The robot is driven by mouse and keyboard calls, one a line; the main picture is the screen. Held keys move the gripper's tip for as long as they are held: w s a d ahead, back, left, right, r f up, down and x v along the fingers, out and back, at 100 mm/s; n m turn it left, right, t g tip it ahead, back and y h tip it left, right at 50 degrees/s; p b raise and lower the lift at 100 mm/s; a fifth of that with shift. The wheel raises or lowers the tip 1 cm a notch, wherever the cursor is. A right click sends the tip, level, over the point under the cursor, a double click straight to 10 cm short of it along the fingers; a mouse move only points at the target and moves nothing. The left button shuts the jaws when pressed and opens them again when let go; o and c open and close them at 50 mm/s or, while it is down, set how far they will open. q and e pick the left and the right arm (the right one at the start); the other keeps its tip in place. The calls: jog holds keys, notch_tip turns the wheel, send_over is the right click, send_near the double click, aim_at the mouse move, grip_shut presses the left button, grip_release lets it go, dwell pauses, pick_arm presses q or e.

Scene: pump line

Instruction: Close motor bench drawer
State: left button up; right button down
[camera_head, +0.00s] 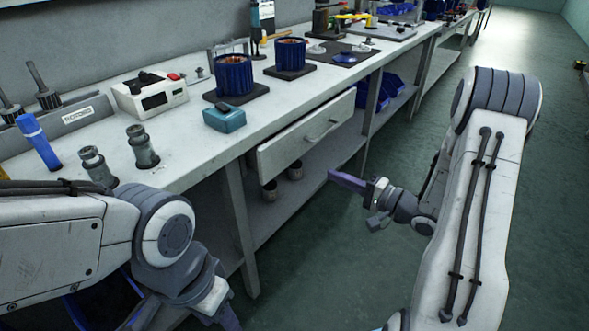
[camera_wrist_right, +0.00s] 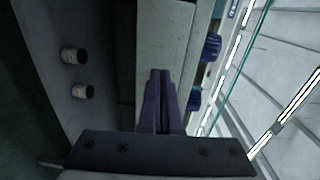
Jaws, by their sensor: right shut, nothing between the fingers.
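The motor bench drawer (camera_head: 300,140) has a pale grey front with a bar handle (camera_head: 322,131), just below the bench top's front edge. How far it stands out is hard to judge. My right gripper (camera_head: 332,175) is shut and empty, its purple fingers pointing toward the bench, below and right of the handle in the head view. In the right wrist view its fingertips (camera_wrist_right: 160,72) lie over the pale drawer front (camera_wrist_right: 164,35); contact cannot be told. My left gripper (camera_head: 229,318) is low at the bottom edge, partly cut off, its fingers unclear.
The bench top (camera_head: 190,150) carries blue motor housings (camera_head: 234,75), a teal box (camera_head: 224,118) and a white device (camera_head: 150,95). Small cans (camera_head: 270,190) stand on the shelf below the drawer. A bench leg (camera_head: 240,230) is left of it. The floor (camera_head: 340,260) in front is clear.

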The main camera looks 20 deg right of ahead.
jog(key=b, duration=0.4)
send_near(285, 153)
jog(key=x, duration=0.5)
jog(key=shift+w+a+f, duration=0.1)
jog(key=shift+a, duration=0.1)
jog(key=shift+w+a, duration=0.4)
jog(key=shift+w, duration=0.2)
pick_arm(q)
notch_tip(285, 153, down, 4)
